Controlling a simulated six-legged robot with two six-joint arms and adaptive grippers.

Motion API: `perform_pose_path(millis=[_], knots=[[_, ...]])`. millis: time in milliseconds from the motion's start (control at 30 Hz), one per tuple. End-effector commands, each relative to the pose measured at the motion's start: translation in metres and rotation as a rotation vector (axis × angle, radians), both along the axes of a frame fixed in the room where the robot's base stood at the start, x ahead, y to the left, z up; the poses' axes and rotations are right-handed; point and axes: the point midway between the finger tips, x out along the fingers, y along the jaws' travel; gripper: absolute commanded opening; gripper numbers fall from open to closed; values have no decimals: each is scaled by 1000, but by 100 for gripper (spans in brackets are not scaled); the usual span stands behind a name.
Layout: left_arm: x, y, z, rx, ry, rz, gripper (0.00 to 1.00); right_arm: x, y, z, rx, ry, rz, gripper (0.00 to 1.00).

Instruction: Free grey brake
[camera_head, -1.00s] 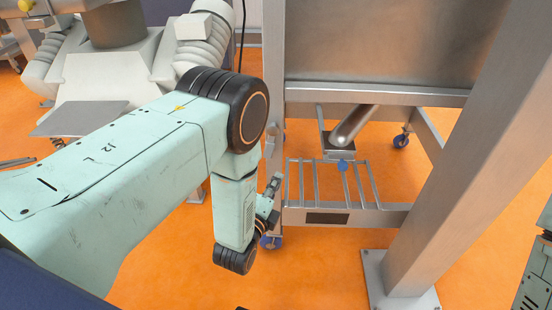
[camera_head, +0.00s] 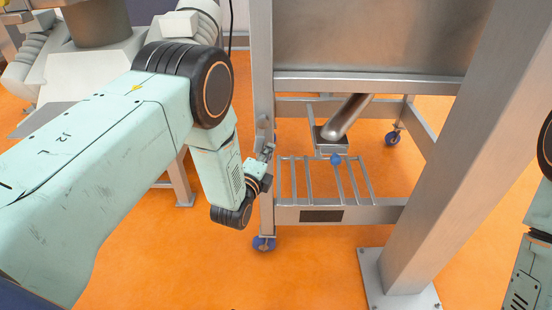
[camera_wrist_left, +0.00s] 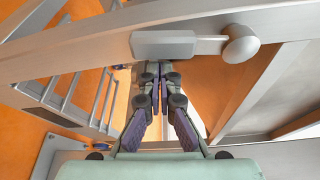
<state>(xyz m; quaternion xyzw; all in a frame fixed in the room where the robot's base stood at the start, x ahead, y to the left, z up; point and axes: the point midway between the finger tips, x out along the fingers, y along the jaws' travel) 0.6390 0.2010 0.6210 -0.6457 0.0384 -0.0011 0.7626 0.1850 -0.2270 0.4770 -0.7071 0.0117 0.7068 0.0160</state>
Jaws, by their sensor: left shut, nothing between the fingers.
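The grey brake (camera_wrist_left: 165,45) is a block with a short shaft and a rounded knob, on the metal frame at the top of the left wrist view. In the head view it shows small on the frame's left post (camera_head: 263,126). My left gripper (camera_wrist_left: 155,73) is shut and empty, with its fingertips just below the block in the wrist picture. I cannot tell whether they touch it. In the head view the left gripper (camera_head: 264,150) is beside the post, just under the brake. My right gripper is out of view; only part of that arm shows at the right edge.
A metal frame with a slatted rack (camera_head: 320,180) and blue-wheeled casters (camera_head: 264,243) stands ahead. A thick steel column (camera_head: 435,170) with a bolted foot rises at right. A white machine (camera_head: 100,70) is behind my left arm. Orange floor lies open at lower middle.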

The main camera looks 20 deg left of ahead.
Motion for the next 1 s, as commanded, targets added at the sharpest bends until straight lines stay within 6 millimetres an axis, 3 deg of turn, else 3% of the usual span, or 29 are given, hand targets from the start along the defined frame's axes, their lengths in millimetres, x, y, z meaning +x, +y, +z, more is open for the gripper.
perform_pose_path(millis=[500,1000], knots=[[-2,7,2,2,0,-1,0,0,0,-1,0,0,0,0],[-5,16,3,108,32,2,0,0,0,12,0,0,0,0]])
